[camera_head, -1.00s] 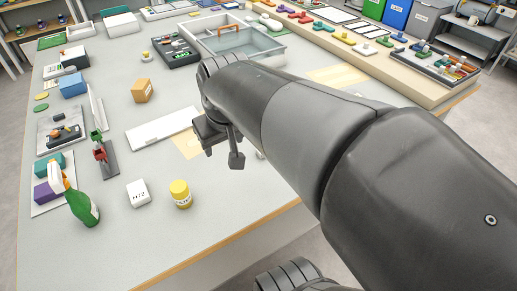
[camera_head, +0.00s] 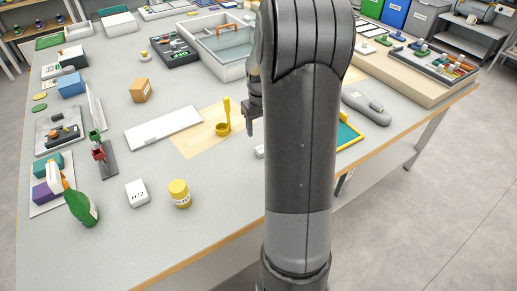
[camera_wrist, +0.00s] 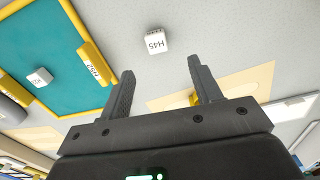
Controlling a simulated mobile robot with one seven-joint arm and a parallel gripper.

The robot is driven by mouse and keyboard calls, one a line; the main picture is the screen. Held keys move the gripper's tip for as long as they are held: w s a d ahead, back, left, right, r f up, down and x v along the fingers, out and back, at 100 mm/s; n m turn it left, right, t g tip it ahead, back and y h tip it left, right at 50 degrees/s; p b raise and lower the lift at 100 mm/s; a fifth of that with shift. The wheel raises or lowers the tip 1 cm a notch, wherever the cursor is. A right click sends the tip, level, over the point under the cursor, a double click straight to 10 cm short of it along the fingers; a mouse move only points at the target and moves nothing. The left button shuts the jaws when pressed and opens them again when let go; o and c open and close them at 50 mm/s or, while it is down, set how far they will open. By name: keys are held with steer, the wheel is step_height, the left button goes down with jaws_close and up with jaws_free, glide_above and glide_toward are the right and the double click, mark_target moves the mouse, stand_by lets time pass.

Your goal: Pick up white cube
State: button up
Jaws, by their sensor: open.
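A white cube marked H45 (camera_wrist: 156,41) lies on the grey table in the wrist view, beyond and between my fingertips. A small white piece (camera_head: 260,151) shows beside my arm in the head view, partly hidden by it. A second small white cube (camera_wrist: 40,76) sits on a teal surface in the wrist view. A white block marked H72 (camera_head: 137,194) stands near the table's front left. My gripper (camera_wrist: 162,74) is open and empty, above the table and apart from the H45 cube. It is partly hidden behind my arm in the head view (camera_head: 255,118).
A teal tray with a yellow rim (camera_head: 347,136) and a grey tool (camera_head: 366,106) lie right of my arm.

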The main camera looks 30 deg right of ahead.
steer(key=f, duration=0.4)
steer(key=d+f, duration=0.1)
steer(key=f, duration=0.1)
steer(key=shift+w+f, duration=0.1)
steer(key=shift+f, duration=0.3)
steer(key=f, duration=0.5)
steer(key=shift+w, duration=0.25)
steer(key=c, duration=1)
